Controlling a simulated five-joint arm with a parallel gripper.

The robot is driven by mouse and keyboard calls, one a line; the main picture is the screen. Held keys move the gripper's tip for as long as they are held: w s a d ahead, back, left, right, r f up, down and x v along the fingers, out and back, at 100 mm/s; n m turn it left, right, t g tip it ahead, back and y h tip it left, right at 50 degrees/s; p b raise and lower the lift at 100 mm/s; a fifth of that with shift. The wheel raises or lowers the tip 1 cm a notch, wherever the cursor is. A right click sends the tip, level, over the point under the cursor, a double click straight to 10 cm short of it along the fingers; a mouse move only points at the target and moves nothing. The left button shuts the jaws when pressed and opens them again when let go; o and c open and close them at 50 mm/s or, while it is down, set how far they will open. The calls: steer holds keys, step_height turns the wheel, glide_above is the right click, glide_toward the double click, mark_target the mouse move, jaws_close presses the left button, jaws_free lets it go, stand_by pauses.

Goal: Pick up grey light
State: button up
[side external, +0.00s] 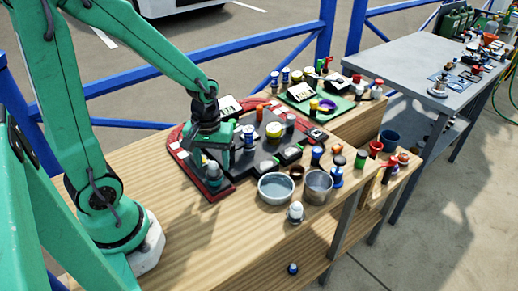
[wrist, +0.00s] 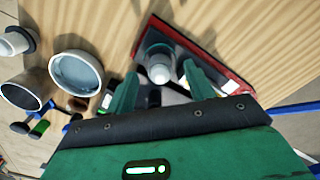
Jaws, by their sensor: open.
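The grey light (wrist: 159,68), a squat grey piece with a pale rounded top, stands near the corner of a red-rimmed dark tray (wrist: 205,50). In the wrist view it lies between the fingers of my gripper (wrist: 160,84), which are open with a gap on each side. In the side view the light (side external: 213,174) is at the tray's front corner, and my gripper (side external: 213,150) hangs over that end of the tray. The light's lower part is partly hidden in the wrist view.
A pale bowl (side external: 276,187) and a metal cup (side external: 318,186) stand right of the tray. A white-topped bottle (side external: 295,212) is near the table edge. Several small coloured pieces crowd the tray and the right side. Bare wood (side external: 190,235) lies in front.

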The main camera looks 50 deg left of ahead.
mark_target(213, 162)
steer(key=shift+f, duration=0.5)
steer(key=c, duration=1)
steer(key=shift+r, duration=0.2)
steer(key=shift+c, duration=0.2)
steer(key=shift+r, duration=1.8)
steer(key=s+d+r, duration=0.4)
steer(key=d+r, duration=0.3)
steer(key=d, duration=0.3)
steer(key=shift+s+d, duration=0.3)
steer(key=shift+d, duration=0.05)
